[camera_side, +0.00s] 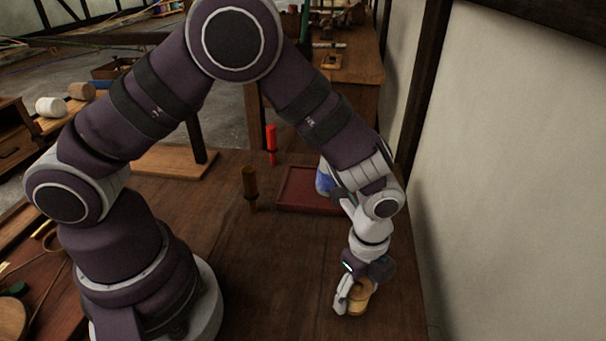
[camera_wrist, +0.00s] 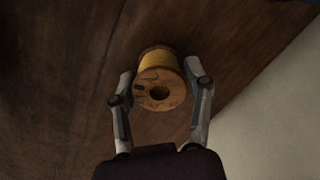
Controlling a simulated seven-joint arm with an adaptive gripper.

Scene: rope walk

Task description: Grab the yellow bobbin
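The yellow bobbin is a wooden spool wound with yellow thread. In the wrist view the bobbin (camera_wrist: 159,92) shows its round wooden end with a dark centre hole, and the yellow winding lies behind that end. In the side view the bobbin (camera_side: 360,297) is at the near right of the dark wooden table. My gripper (camera_wrist: 160,70) has one finger on each side of it, very close to its edges. Whether the fingers press on it cannot be told. In the side view my gripper (camera_side: 352,296) reaches down over the bobbin and partly hides it.
A red-brown tray (camera_side: 308,190) lies farther back on the table (camera_side: 290,265), with a blue and white object (camera_side: 323,180) partly hidden by my arm. A pale wall (camera_side: 500,190) rises close on the right.

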